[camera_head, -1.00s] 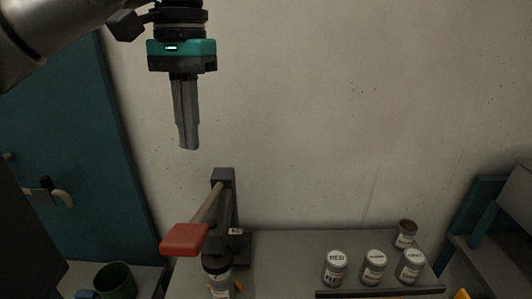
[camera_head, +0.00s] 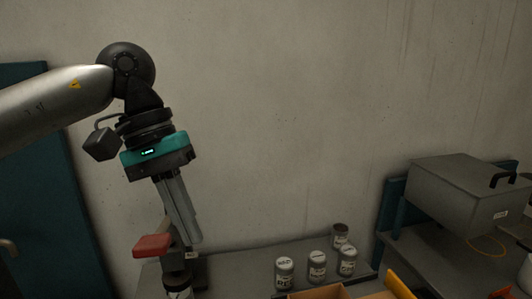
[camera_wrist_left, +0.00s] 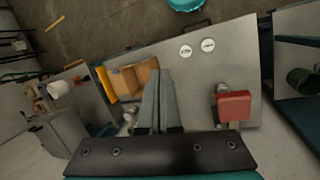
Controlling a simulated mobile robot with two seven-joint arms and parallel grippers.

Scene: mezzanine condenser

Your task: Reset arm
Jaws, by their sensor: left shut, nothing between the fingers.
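My left gripper (camera_head: 188,236) comes in from the left in the head view. Its long grey fingers are together, with nothing between them, and point down and slightly right. The fingers also show shut in the left wrist view (camera_wrist_left: 158,82). In the head view they overlap the area of a red-handled lever press (camera_head: 152,246) on the bench. The wrist view shows the red handle (camera_wrist_left: 234,106) to the right of the fingers, apart from them. My right gripper is in neither view.
Several labelled cans (camera_head: 317,265) stand on the bench (camera_head: 238,262). An open cardboard box (camera_head: 318,292) is at the front. A grey metal case (camera_head: 468,192) sits at the right. A teal door (camera_head: 50,215) is at the left. The wall above the bench is clear.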

